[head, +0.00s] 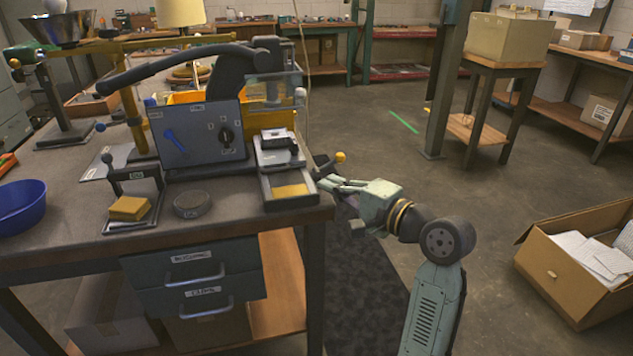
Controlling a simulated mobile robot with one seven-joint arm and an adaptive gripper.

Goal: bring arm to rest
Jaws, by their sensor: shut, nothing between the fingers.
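My gripper (340,187) is at the end of my pale green arm, just off the right edge of the workbench (130,233). It points left toward the bench machine and is shut and empty. The wrist is nearly level, and the forearm rises from the lower right. The fingertips sit close to the machine's right front side; whether they touch it I cannot tell.
A machine with a grey panel (198,133) and a yellow-ended lever stands on the bench. A blue bowl (22,205) is at far left. An open cardboard box (560,285) is on the floor at right. The middle floor is clear.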

